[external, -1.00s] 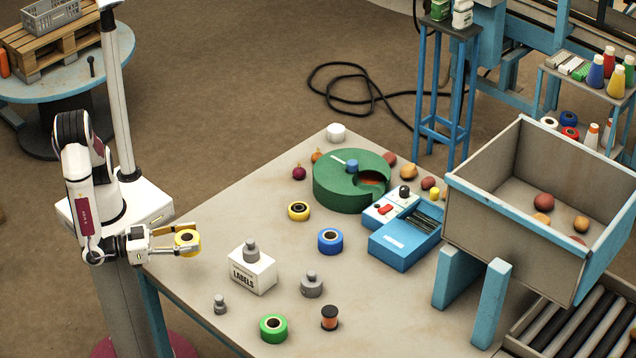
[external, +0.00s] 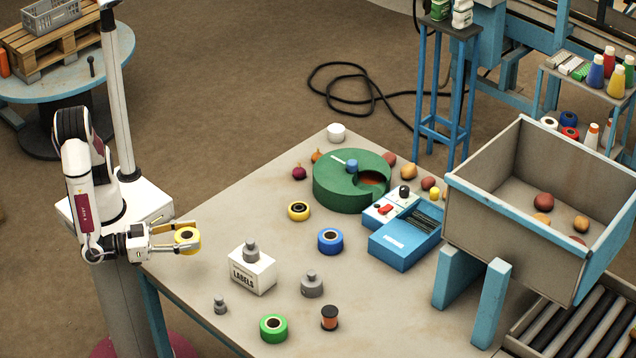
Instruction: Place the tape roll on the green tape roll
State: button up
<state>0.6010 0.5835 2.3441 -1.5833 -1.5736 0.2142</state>
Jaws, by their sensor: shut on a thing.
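My gripper (external: 184,240) is at the left edge of the table, shut on a yellow tape roll (external: 187,236) and holding it above the table's corner. The green tape roll (external: 273,328) lies flat near the table's front edge, to the right of and below my gripper in the picture. Its top is clear. Another yellow tape roll (external: 299,211) and a blue tape roll (external: 330,241) lie apart on the table.
A white labels box (external: 252,272) with a grey weight on top stands between my gripper and the green roll. A green drum (external: 340,192) and blue device (external: 404,240) are farther back.

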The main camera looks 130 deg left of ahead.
jog(key=shift+w+d+f, duration=0.15)
jog(key=shift+w+d, duration=0.05)
jog(key=shift+w, duration=0.45)
jog(key=shift+n, duration=0.3)
jog(key=w+d, duration=0.1)
jog(key=w, duration=0.9)
jog(key=w+d, duration=0.1)
jog(key=w, duration=0.4)
jog(key=shift+d, duration=0.3)
jog(key=w+r, duration=0.2)
jog(key=w, duration=0.6)
notch_tip(320, 180, up, 3)
jog(key=g, duration=0.1)
send_over(273, 323)
jog(key=shift+y, duration=0.3)
jog(key=shift+f, duration=3.05)
jog(key=shift+f, duration=1.9)
